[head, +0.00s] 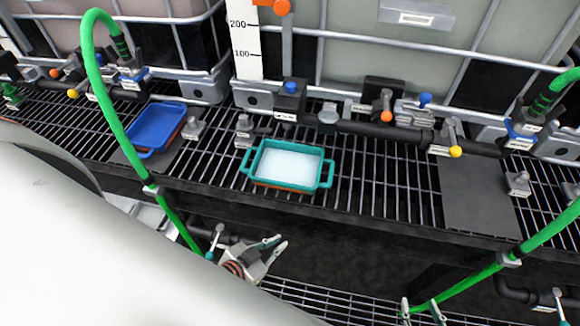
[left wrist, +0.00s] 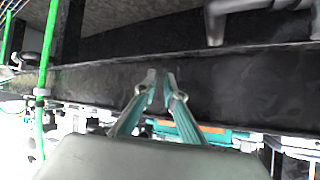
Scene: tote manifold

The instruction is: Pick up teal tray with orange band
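The teal tray (head: 288,185) sits on the slatted shelf in the middle of the head view, with white contents and an orange band low on its front. Its teal and orange side also shows behind the fingers in the left wrist view (left wrist: 215,136). My left gripper (head: 283,241) is below and in front of the shelf edge, apart from the tray. Its fingertips (left wrist: 161,78) have a narrow gap with nothing held. My right gripper (head: 421,307) is only partly visible at the bottom edge, its two fingertips apart and empty.
A blue tray (head: 158,128) lies on the shelf at left. A dark flat plate (head: 477,195) lies at right. Valves and a black pipe (head: 385,132) run behind the teal tray. Green hoses (head: 108,100) hang in front of the shelf on both sides.

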